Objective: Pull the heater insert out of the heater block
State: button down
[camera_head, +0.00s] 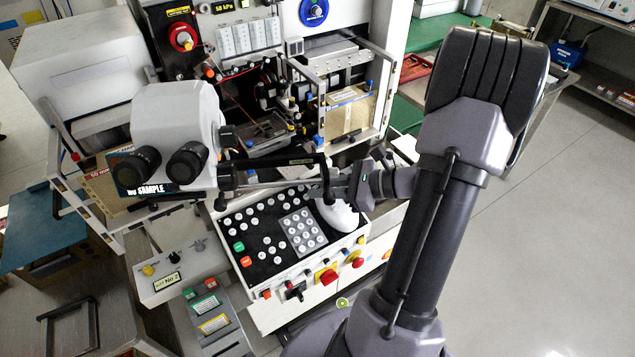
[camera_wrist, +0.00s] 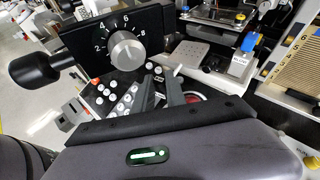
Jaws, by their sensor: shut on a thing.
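My gripper (camera_wrist: 182,88) shows in the wrist view with its grey fingers reaching up from the dark gripper body. It is shut on a small pale metal piece at the fingertips, which I take for the heater insert (camera_wrist: 178,71); the fingers hide most of it. A flat grey metal block with small holes, which looks like the heater block (camera_wrist: 194,55), lies just beyond the fingertips. I cannot tell whether the insert touches it. In the head view my gripper (camera_head: 250,180) reaches left from the wrist, beside the microscope, and the insert is too small to make out.
The white microscope (camera_head: 175,125) with black eyepieces stands close left of my gripper. Its numbered dial (camera_wrist: 126,50) shows in the wrist view. A button panel (camera_head: 265,240) lies below. A blue-topped post (camera_wrist: 248,43) and a slotted magazine (camera_head: 348,112) stand to the right.

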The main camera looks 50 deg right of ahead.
jog(key=shift+s+a, duration=0.25)
jog(key=shift+s, duration=0.95)
